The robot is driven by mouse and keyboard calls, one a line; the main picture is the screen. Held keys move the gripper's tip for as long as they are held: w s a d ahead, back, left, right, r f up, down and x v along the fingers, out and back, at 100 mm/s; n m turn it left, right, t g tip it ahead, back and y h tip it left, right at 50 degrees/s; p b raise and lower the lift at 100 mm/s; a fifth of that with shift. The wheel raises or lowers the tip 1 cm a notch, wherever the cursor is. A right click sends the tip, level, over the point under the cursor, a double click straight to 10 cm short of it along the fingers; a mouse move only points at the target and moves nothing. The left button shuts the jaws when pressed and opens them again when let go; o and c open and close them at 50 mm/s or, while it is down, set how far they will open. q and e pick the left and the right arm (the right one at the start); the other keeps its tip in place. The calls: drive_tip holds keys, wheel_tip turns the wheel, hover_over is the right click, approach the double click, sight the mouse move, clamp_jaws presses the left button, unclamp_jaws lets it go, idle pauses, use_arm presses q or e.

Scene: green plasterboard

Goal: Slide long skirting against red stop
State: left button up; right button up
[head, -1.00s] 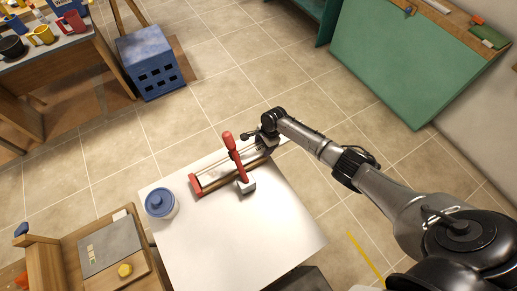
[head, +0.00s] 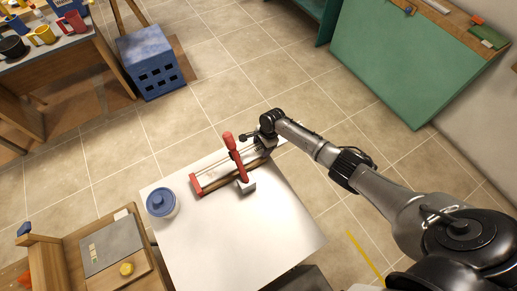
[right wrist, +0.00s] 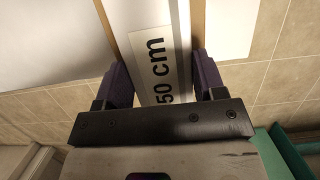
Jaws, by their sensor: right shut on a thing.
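The long skirting (right wrist: 160,62) is a pale strip marked "50 cm". The red stop (head: 195,184) is at the left end of the brown rails (head: 215,186). A red-handled clamp (head: 236,160) stands across the rails between the stop and my gripper. Whether the skirting touches the stop is too small to tell. My left gripper is not in view.
The front of the white table (head: 235,245) is clear. A wooden bench with a grey plate (head: 110,247) is at the lower left, and a blue crate (head: 150,62) stands on the floor behind.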

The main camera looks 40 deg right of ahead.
drive_tip(key=o, duration=1)
drive_tip(key=shift+c, duration=0.2)
drive_tip(key=o, duration=0.3)
drive_tip(key=shift+o, duration=0.2)
drive_tip(key=p+v, duration=0.2)
drive_tip(key=v, duration=1.1)
drive_tip(key=shift+d+r, duration=0.2)
drive_tip(key=shift+r, duration=0.2)
drive_tip(key=shift+s, duration=0.1)
